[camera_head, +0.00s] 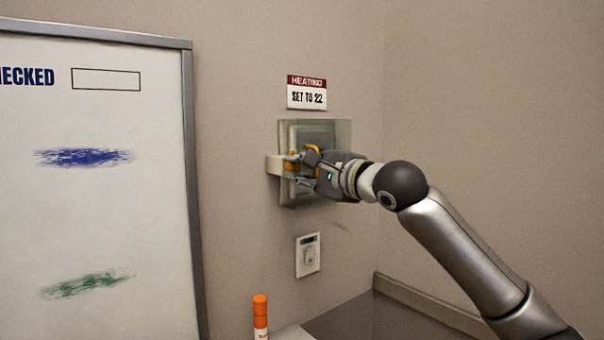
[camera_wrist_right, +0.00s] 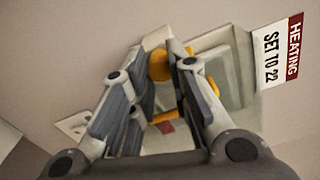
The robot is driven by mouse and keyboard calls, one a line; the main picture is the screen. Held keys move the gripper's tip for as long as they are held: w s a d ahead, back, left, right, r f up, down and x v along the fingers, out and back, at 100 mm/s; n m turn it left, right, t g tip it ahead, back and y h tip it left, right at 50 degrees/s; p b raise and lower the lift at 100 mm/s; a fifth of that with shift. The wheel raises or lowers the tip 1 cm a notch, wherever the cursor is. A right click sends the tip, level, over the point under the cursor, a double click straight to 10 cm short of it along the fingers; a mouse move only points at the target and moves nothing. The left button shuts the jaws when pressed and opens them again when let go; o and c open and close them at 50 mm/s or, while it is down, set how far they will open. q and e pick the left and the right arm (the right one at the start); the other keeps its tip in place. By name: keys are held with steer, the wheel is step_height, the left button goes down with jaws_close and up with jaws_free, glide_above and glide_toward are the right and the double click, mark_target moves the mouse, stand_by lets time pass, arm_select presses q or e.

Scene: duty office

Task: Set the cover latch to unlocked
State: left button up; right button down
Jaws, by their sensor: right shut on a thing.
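A clear cover (camera_head: 340,135) encloses a pale panel on the wall, under the heating sign. The cover latch, a pale block (camera_head: 273,164) with an orange part, sits at the cover's left edge. My right gripper (camera_head: 303,166) reaches in from the right and is shut on the latch's orange knob. In the right wrist view the orange knob (camera_wrist_right: 160,66) shows between my fingers, and a small red patch (camera_wrist_right: 167,127) shows below it. My fingers hide much of the latch, so I cannot tell its setting. My left gripper is not in view.
The heating sign (camera_head: 307,93) reads "SET TO 22". A switch plate (camera_head: 307,255) is on the wall below the cover. A whiteboard (camera_head: 95,215) fills the left side. An orange-capped marker (camera_head: 260,315) stands at the bottom. The wall to the right is bare.

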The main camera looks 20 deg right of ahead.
steer(key=shift+n, duration=0.6)
steer(key=shift+f, duration=0.1)
steer(key=c, duration=1.6)
jaws_free()
steer(key=v, duration=1.2)
